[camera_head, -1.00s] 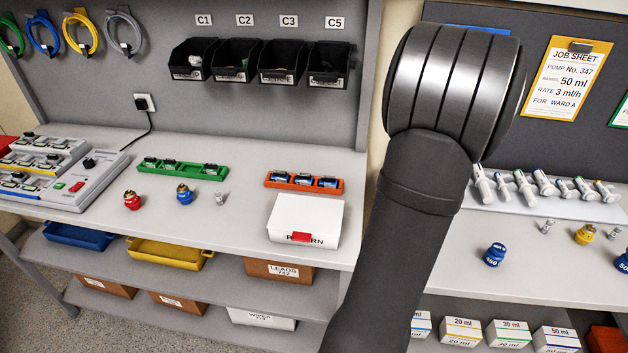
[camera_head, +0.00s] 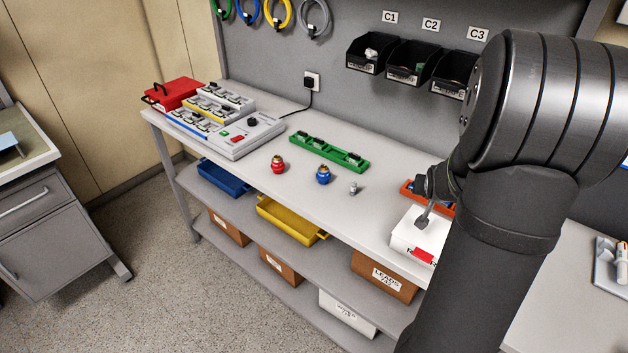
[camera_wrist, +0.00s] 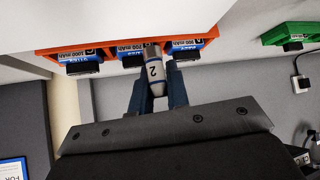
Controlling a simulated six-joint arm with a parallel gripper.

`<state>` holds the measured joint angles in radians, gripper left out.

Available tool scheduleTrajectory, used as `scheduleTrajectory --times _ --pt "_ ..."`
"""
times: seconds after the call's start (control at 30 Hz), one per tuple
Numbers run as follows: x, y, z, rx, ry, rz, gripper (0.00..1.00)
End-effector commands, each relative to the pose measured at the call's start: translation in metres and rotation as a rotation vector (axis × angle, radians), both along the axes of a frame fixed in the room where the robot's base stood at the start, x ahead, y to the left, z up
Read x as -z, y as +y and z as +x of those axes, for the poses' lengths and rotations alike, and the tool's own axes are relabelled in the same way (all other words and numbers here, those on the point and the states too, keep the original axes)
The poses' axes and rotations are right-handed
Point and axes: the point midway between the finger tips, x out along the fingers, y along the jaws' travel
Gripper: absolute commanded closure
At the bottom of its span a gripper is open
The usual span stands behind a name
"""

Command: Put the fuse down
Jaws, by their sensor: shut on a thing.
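The fuse (camera_wrist: 155,72), a small silver-white cylinder marked "2" with a blue band, is held between the two dark fingers of my gripper (camera_wrist: 158,92) in the wrist view. My gripper (camera_head: 425,222) shows small in the head view, in front of my large dark arm link, and appears over the white box (camera_head: 405,237). The fuse cannot be made out clearly there. The orange tray (camera_head: 407,188) is partly hidden behind my gripper. In the wrist view, the orange tray (camera_wrist: 43,53) with blue batteries lies behind the fuse; I cannot tell whether they touch.
A green tray (camera_head: 330,152), a red knobbed piece (camera_head: 278,165), a blue one (camera_head: 323,176) and a small silver piece (camera_head: 353,188) stand on the bench. A grey control unit (camera_head: 235,138) is at the left. Bare bench lies between these and the white box.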

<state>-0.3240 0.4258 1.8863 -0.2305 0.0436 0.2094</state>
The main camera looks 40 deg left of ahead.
Motion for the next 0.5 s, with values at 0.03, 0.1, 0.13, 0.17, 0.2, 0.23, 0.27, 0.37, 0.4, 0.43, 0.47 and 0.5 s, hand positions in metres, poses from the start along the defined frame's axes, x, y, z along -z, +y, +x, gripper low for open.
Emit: scheduleTrajectory --times 0.03,0.1,0.13,0.17,0.2,0.23,0.27,0.37,0.4,0.43,0.47,0.5 --pt "0.001 0.019 -0.01 -0.038 0.0 0.001 1.0" --pt "0.002 0.042 -0.023 -0.085 0.001 0.003 1.0" --pt "0.003 0.051 -0.029 -0.105 0.001 0.002 1.0" --pt "0.003 0.06 -0.035 -0.124 0.001 0.003 1.0" --pt "0.004 0.073 -0.043 -0.15 0.002 0.005 1.0" --pt "0.005 0.082 -0.05 -0.17 0.002 0.005 1.0" --pt "0.006 0.091 -0.057 -0.191 0.003 0.005 1.0" --pt "0.008 0.122 -0.083 -0.264 0.005 0.008 1.0" --pt "0.008 0.134 -0.094 -0.294 0.005 0.009 1.0" --pt "0.009 0.142 -0.102 -0.315 0.004 0.01 1.0" --pt "0.009 0.149 -0.109 -0.335 0.006 0.01 1.0" --pt "0.01 0.158 -0.119 -0.356 0.007 0.012 1.0"
